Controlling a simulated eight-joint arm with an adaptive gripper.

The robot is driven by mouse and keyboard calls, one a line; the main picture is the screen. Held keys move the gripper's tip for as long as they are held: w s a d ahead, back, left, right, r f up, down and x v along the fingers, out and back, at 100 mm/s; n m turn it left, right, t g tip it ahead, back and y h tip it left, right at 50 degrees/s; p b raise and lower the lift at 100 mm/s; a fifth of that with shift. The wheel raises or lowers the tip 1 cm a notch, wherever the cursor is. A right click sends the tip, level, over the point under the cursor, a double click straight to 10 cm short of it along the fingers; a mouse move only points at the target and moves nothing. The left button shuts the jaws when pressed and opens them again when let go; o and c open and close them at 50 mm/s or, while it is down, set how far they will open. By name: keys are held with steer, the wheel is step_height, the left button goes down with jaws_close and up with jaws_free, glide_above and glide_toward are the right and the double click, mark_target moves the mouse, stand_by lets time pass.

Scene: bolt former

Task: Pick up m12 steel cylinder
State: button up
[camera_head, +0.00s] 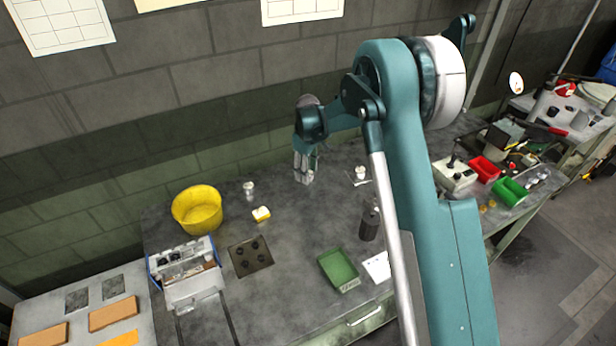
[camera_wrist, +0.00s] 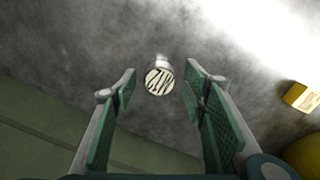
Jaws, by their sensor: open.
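In the wrist view a round steel cylinder (camera_wrist: 160,80) stands on the grey bench, with a pale, dark-streaked top facing the camera. It shows in the gap between the two green-padded fingers of my gripper (camera_wrist: 160,85), with clear space on both sides. The gripper is open and holds nothing. In the head view my gripper (camera_head: 304,175) hangs over the back of the bench, fingers down. The cylinder cannot be told apart from the fingers there. How far the fingertips are above the cylinder is not clear.
A yellow bucket (camera_head: 197,210), a small yellow box (camera_head: 261,214) and a small metal piece (camera_head: 249,188) stand left of my gripper. Another small metal piece (camera_head: 360,173) and a dark bottle (camera_head: 369,222) stand right. A green tray (camera_head: 339,270) lies in front. The wall is close behind.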

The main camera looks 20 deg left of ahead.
steer(key=c, duration=1.1)
steer(key=shift+r, duration=0.1)
steer(key=shift+c, duration=0.2)
step_height(320, 180, up, 10)
stand_by(0.4)
